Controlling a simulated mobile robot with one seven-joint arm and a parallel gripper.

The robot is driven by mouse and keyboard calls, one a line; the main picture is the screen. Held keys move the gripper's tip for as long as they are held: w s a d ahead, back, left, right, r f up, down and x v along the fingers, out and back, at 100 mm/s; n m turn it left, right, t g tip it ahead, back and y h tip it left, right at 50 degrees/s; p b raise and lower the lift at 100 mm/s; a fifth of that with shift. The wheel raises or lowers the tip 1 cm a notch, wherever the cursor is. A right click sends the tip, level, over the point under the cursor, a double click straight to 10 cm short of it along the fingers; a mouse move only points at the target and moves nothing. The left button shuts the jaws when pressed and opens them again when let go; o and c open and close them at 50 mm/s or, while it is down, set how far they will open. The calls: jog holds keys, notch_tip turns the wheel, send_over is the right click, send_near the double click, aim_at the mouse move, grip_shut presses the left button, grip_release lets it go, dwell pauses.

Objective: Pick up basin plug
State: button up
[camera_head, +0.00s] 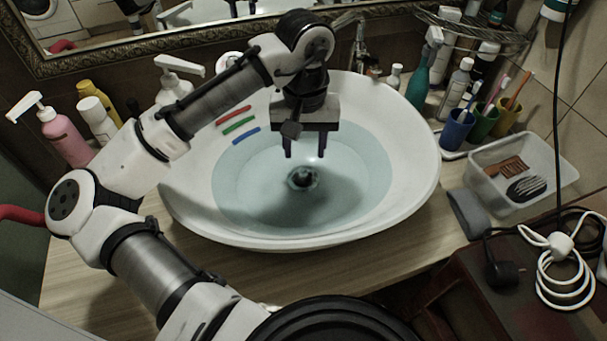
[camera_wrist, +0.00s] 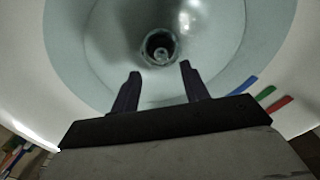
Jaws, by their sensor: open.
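The basin plug (camera_head: 302,178) sits at the drain in the bottom of the white basin (camera_head: 415,165), with bluish water around it. In the wrist view the plug (camera_wrist: 159,48) shows as a dark ring with a small pale knob, beyond my fingertips. My gripper (camera_head: 305,155) points down over the basin, above the plug and apart from it. In the wrist view my gripper (camera_wrist: 160,72) has its two dark fingers spread with nothing between them. Whether the plug is fully seated cannot be told.
Red, green and blue strips (camera_head: 240,125) lie on the basin's left inner side. A pink soap bottle (camera_head: 62,135) and other bottles stand left. Cups with toothbrushes (camera_head: 482,122) and a clear bin (camera_head: 515,185) stand right. A tap (camera_head: 360,50) rises behind the basin.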

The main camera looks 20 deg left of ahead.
aim_at(303, 170)
jog(key=shift+a+f+p, duration=0.1)
jog(key=shift+f+p, duration=0.5)
jog(key=shift+f, duration=2.35)
grip_shut()
